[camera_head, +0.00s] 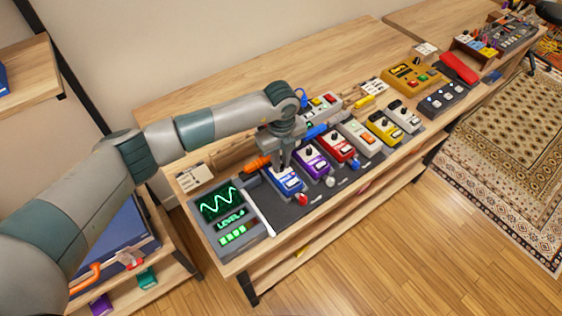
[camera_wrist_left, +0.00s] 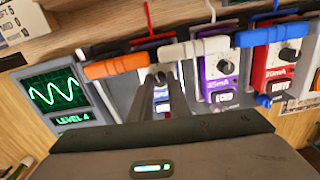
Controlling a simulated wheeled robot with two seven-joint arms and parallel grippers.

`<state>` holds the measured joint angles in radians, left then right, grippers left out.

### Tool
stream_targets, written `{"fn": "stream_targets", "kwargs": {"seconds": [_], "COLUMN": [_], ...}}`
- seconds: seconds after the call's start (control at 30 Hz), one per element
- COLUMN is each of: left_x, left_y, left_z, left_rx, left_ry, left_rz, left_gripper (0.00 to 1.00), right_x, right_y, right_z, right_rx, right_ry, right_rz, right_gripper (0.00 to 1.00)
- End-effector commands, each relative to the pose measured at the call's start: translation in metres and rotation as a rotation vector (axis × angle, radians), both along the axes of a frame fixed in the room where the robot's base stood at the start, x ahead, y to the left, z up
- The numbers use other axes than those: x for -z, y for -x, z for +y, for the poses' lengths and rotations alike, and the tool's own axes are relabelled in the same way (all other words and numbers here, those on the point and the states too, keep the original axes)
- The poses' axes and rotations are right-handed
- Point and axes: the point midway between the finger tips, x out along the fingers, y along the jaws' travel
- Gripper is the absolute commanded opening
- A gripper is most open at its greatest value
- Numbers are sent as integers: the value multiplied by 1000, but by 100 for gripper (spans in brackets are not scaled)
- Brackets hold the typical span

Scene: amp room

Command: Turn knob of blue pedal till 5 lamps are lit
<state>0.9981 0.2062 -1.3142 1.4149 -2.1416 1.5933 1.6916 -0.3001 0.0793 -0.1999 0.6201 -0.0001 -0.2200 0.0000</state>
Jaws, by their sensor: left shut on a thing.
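The blue pedal (camera_head: 290,182) stands at the left end of the pedal row on a dark board. My left gripper (camera_head: 283,165) points down over its upper part, with its fingers closed on the knob, which they mostly hide. In the left wrist view the fingers (camera_wrist_left: 162,78) reach down to the same pedal. Several green lamps (camera_head: 233,235) are lit below that text. My right gripper is not in view.
A purple pedal (camera_head: 313,162) stands close to the right of the blue one, then a red pedal (camera_head: 338,146) and several others. Orange (camera_wrist_left: 115,66) and white (camera_wrist_left: 195,50) cable plugs lie close around the fingers.

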Motion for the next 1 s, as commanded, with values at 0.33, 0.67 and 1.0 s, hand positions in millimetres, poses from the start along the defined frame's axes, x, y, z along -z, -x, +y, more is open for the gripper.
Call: {"fn": "stream_targets", "kwargs": {"seconds": [0.33, 0.67, 1.0], "left_x": [3, 5, 1], "left_y": [-1, -2, -1], "left_z": [0, 0, 0], "left_rx": [112, 335, 497], "left_ry": [1, 0, 0], "left_rz": [-3, -4, -4], "left_gripper": [0, 0, 0], "right_x": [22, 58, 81], "right_y": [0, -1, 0], "right_z": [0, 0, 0], "right_rx": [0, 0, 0], "right_ry": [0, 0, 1], "right_rz": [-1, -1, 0], "right_gripper": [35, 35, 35]}}
